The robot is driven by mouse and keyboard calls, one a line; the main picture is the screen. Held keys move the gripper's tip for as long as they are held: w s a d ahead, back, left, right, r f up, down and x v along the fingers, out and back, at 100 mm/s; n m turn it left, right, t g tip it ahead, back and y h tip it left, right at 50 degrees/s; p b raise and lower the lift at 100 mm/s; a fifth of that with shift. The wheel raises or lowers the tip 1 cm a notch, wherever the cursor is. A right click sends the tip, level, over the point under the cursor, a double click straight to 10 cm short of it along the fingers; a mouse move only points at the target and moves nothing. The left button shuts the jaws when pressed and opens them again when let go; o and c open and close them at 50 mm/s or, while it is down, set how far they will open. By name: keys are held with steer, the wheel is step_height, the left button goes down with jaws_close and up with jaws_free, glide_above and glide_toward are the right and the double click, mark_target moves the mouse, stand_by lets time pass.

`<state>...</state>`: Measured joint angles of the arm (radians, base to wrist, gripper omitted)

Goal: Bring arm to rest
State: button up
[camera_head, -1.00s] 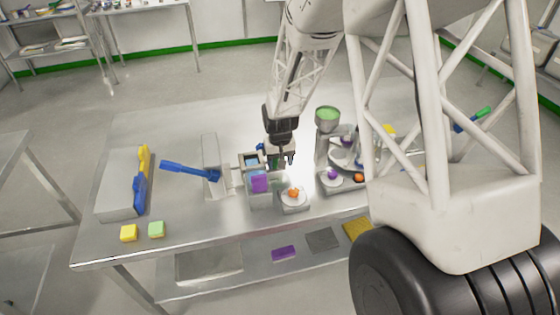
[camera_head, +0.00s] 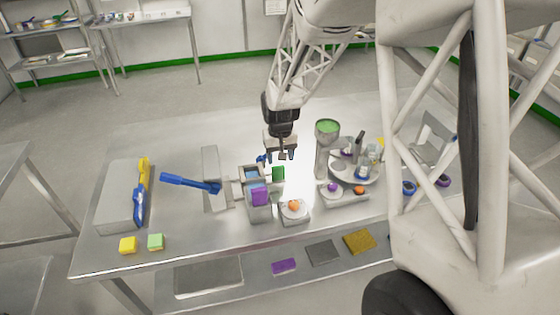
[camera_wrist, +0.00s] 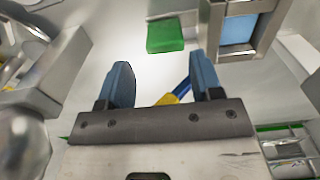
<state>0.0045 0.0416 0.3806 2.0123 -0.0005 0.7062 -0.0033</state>
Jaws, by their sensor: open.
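My gripper (camera_head: 281,155) hangs above the steel table (camera_head: 110,225), over its middle part, with the fingers pointing down. In the wrist view its two blue-grey fingers (camera_wrist: 160,85) stand wide apart, with nothing held between them. A green block (camera_head: 278,173) sits just below the gripper in the head view, and it also shows beyond the fingers in the wrist view (camera_wrist: 165,36). Next to it is a metal frame with a light blue inside (camera_wrist: 239,30). A purple block (camera_head: 259,196) is at the front of this fixture.
A funnel stand with green contents (camera_head: 327,130) rises close to the gripper's right. A round tray with several items (camera_head: 368,178) lies further right. The table's back left is clear.

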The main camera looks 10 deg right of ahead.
steer(key=shift+s+r, duration=0.1)
steer(key=shift+r, duration=0.05)
stand_by(0.4)
steer(key=s+r+t, duration=0.1)
steer(key=s+r, duration=1.4)
steer(key=s, duration=0.1)
steer(key=s+r, duration=0.2)
steer(key=s, duration=0.7)
steer(key=s+r+t, duration=0.1)
steer(key=s+r, duration=0.2)
steer(key=s, duration=0.6)
steer(key=shift+s+r+t, duration=0.15)
steer(key=shift+r+t, duration=0.15)
